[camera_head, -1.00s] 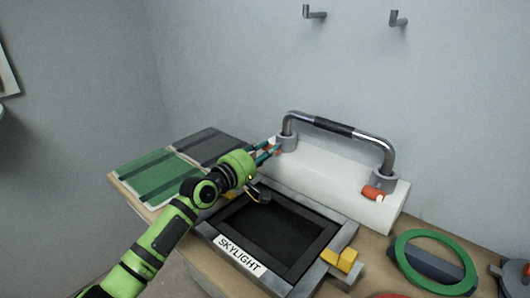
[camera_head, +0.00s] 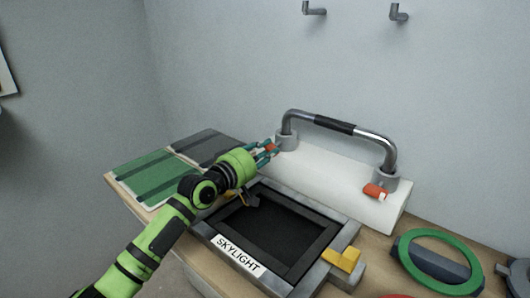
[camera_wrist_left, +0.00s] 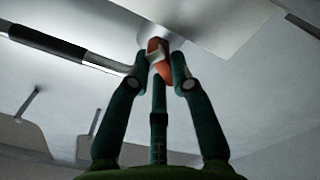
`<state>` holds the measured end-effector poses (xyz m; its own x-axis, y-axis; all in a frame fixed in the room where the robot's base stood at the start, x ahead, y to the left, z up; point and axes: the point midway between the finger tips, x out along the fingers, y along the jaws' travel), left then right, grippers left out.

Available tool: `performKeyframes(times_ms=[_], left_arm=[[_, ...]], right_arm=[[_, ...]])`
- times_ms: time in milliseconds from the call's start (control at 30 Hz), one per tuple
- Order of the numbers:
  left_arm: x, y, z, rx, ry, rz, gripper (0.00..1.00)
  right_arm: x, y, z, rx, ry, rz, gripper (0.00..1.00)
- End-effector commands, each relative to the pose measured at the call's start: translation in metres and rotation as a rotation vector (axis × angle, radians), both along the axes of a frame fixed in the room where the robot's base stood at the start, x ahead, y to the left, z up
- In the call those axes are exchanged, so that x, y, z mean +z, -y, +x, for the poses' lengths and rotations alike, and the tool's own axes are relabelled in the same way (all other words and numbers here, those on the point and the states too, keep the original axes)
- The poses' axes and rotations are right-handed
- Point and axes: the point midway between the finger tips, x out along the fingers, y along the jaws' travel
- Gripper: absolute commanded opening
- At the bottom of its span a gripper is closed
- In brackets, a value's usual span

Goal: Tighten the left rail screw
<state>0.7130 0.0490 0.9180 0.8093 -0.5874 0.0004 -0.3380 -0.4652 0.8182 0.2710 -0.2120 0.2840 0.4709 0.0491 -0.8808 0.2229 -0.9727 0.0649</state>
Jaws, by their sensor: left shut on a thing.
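The chrome rail (camera_head: 338,127) with a black grip stands on a white block (camera_head: 318,172), its two ends in grey collars. My left gripper (camera_head: 273,148) is at the rail's left collar (camera_head: 287,139) and is shut on the orange left rail screw (camera_head: 270,147). In the left wrist view the fingers close around the orange and white screw (camera_wrist_left: 155,62), just below the collar and rail end. A matching orange and white right screw (camera_head: 375,191) sits at the right collar. My right gripper is in neither view.
A skylight frame (camera_head: 318,272) with a dark opening and yellow latches lies in front of the block. Green (camera_head: 150,176) and grey folded cloths lie at the left. A green ring (camera_head: 465,267) lies at the right. Two hooks (camera_head: 398,13) are on the wall above.

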Motion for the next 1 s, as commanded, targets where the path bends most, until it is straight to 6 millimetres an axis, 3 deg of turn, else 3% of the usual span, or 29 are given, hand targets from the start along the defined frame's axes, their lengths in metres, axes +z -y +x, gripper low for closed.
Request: performKeyframes(times_ms=[400,433,467,500,833,1000], left_arm=[[0.003,0.001,0.0,-0.001,0.01,0.004,0.0],[0.003,0.001,0.0,-0.001,0.01,0.004,0.3],[0.003,0.001,0.0,-0.001,0.01,0.004,0.42],[0.002,0.001,0.0,-0.001,0.009,0.005,0.46],[0.001,0.0,-0.001,0.0,0.006,0.004,0.46],[0.0,-0.009,-0.013,-0.001,0.005,0.005,0.46]], right_arm=[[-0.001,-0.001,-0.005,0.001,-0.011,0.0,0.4],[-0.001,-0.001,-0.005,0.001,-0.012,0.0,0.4],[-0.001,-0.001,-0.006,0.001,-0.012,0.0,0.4],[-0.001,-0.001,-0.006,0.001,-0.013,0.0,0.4],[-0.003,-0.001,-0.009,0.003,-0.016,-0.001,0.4],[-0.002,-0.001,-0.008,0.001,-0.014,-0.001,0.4]])
